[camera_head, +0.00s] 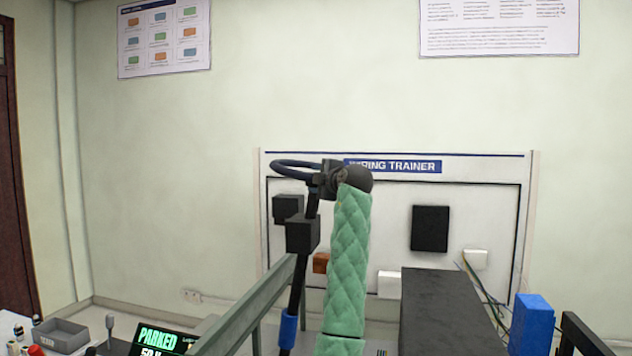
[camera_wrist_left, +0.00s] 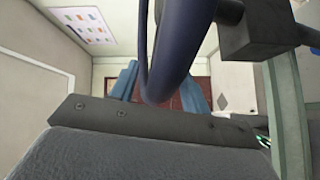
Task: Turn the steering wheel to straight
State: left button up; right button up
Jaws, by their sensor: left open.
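The steering wheel (camera_head: 292,164) is a dark blue ring seen nearly edge-on in the head view, on top of a dark, leaning column (camera_head: 300,265). In the left wrist view its thick rim (camera_wrist_left: 178,45) comes down from the top. My left gripper (camera_head: 326,182) is at the wheel's right side, at the end of the green-sleeved arm. The rim's far side is partly hidden. My right gripper is not seen.
A grey-green frame rail (camera_head: 250,310) runs beside the column. A black block (camera_head: 445,305) and a blue box (camera_head: 530,325) stand at right. A PARKED display (camera_head: 158,340) and a grey bin (camera_head: 62,335) are at lower left. A wiring trainer board (camera_head: 480,215) stands behind.

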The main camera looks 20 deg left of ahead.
pick_arm(q)
jog(key=shift+s+d, duration=0.1)
jog(key=shift+d, duration=0.15)
jog(key=b+v, duration=0.2)
jog(key=v, duration=0.5)
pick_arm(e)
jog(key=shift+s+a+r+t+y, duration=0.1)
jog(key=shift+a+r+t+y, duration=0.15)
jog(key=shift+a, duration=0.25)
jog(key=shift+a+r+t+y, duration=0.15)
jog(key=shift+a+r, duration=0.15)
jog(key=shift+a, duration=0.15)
pick_arm(q)
jog(key=shift+s, duration=0.1)
